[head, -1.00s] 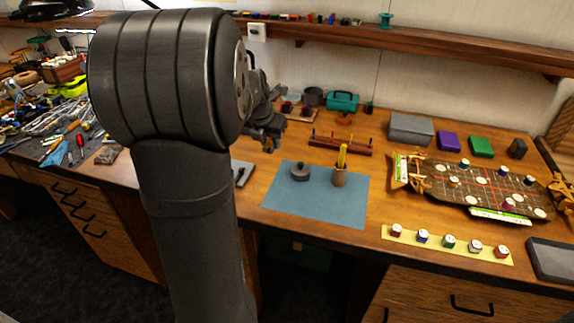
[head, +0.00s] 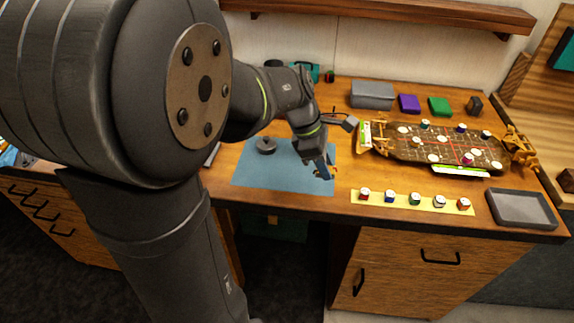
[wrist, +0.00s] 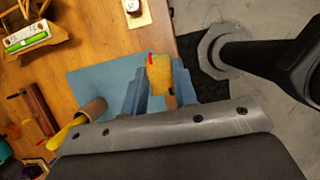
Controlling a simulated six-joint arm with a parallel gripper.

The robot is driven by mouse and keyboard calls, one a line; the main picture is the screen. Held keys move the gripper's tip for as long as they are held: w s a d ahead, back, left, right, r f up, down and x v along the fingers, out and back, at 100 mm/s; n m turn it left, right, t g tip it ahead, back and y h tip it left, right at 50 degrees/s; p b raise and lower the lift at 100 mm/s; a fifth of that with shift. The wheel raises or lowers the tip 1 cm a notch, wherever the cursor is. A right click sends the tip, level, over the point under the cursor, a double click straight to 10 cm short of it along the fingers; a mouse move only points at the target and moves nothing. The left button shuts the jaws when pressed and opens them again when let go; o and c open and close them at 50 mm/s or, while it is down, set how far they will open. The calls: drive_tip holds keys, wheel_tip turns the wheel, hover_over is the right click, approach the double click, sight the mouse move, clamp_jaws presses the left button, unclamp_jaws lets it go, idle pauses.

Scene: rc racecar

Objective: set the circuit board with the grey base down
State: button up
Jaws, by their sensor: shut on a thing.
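My gripper (head: 325,168) is over the right part of the blue mat (head: 250,175), near the table's front edge. In the wrist view its two blue-grey fingers (wrist: 160,88) are shut on a small yellow-orange piece with a red spot, apparently the circuit board (wrist: 160,72). It points away from the palm. I cannot make out its grey base. In the head view only small orange bits show at the fingertips. The gap between the piece and the mat cannot be judged.
A dark round knob (head: 265,146) sits on the mat. A brown cup (wrist: 92,107) with a yellow thing lies left of the fingers. A yellow strip (head: 408,204) with several small pots, a game-like board (head: 385,145) and a grey tray (head: 521,208) stand to the right.

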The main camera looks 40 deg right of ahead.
hover_over(293, 181)
drive_tip(key=a, duration=0.1)
drive_tip(key=f, duration=0.4)
drive_tip(key=w+f, duration=0.1)
drive_tip(key=f, duration=0.1)
drive_tip(key=shift+f, duration=2.35)
drive_tip(key=shift+f, duration=0.15)
drive_tip(key=o, duration=0.9)
drive_tip(key=shift+o, duration=0.2)
drive_tip(key=v, duration=1.2)
drive_tip(key=shift+s, duration=0.1)
